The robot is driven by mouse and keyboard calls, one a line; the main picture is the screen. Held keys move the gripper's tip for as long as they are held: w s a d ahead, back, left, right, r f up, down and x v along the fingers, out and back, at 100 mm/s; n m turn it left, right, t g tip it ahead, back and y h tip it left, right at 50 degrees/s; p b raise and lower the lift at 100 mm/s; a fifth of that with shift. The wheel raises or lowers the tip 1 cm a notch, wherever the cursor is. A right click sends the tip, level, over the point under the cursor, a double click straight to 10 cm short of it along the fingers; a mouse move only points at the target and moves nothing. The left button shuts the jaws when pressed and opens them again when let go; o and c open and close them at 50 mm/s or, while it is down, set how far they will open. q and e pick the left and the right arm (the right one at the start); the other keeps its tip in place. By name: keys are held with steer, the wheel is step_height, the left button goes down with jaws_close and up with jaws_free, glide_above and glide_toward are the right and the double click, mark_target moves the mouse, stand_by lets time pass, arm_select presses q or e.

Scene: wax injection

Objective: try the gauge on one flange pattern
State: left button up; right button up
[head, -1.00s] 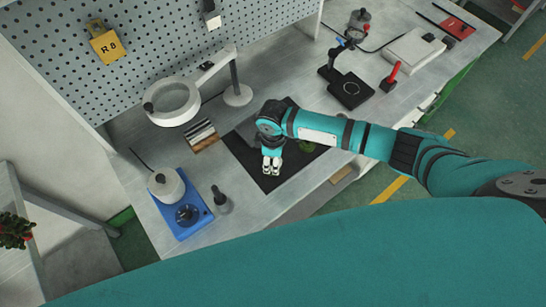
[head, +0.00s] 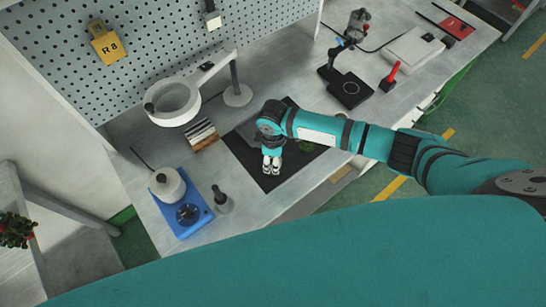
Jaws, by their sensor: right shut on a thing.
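My right gripper (head: 272,168) reaches down over the black mat (head: 240,149) on the bench, its pale fingers pointing toward the front edge. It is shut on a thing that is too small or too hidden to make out. A green piece (head: 306,146), possibly a flange pattern, lies on the mat to the right of the gripper, partly covered by my right arm. I cannot pick out the gauge with certainty. A yellow plate marked R8 (head: 108,46) hangs on the pegboard. My left gripper is not in view.
Left of the mat stand a ring magnifier (head: 173,103), a block of dark and light slats (head: 201,136), a blue device (head: 186,215) and a dark-handled tool (head: 222,201). A black stand (head: 347,88) and a red-handled tool (head: 390,76) stand to the right. Bare bench lies behind the mat.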

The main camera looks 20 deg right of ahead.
steer(key=shift+p, duration=0.3)
stand_by(0.4)
steer(key=shift+f+b, duration=0.7)
steer(key=shift+f, duration=0.45)
stand_by(1.4)
steer(key=shift+s, duration=0.1)
stand_by(2.0)
steer(key=shift+p, duration=0.3)
steer(key=shift+r+p, duration=2.25)
steer(key=shift+p, duration=0.1)
steer(key=shift+r+p, duration=0.35)
steer(key=shift+r, duration=0.6)
